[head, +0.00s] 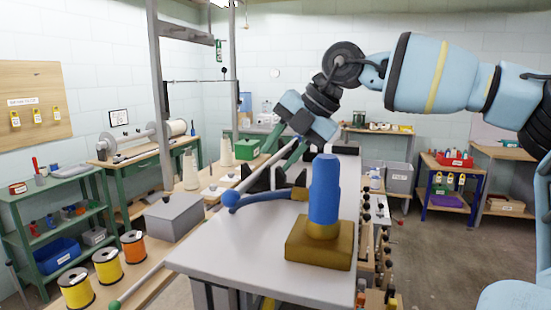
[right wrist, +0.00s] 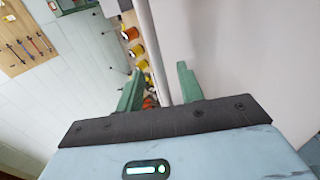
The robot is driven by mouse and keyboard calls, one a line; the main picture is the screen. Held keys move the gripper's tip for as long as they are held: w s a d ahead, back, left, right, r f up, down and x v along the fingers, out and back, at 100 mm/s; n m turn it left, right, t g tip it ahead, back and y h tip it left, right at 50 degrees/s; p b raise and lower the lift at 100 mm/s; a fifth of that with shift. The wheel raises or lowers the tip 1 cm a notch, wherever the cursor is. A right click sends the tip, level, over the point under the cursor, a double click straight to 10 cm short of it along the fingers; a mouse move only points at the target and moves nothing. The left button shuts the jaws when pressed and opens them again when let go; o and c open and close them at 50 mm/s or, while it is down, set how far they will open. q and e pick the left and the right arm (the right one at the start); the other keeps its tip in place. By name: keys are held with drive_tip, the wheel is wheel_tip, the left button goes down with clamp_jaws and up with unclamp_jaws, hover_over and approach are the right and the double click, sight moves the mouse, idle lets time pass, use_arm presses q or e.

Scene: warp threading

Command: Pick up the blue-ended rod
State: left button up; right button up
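A long thin grey rod (head: 150,274) runs diagonally along the left edge of the pale table, with a green ball end (head: 113,304) near me. A blue ball (head: 231,198) shows on its line, beside a curved dark-blue lever; I cannot tell whether it belongs to the rod. In the right wrist view, a grey bar that looks like the rod (right wrist: 158,55) passes between the open fingers (right wrist: 159,70), apart from both. My left gripper is out of view.
A brass block with a blue cylinder (head: 325,190) stands on the pale table (head: 250,255), close to the gripper. A grey box (head: 174,216), white cones (head: 191,170) and several thread spools (head: 107,266) stand to the left. A metal post (head: 160,100) rises behind.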

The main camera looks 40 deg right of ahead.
clamp_jaws()
drive_tip(key=shift+r, duration=0.15)
wheel_tip(320, 180, up, 10)
drive_tip(key=shift+b, duration=0.3)
idle(0.4)
drive_tip(key=shift+s, duration=0.1)
idle(0.4)
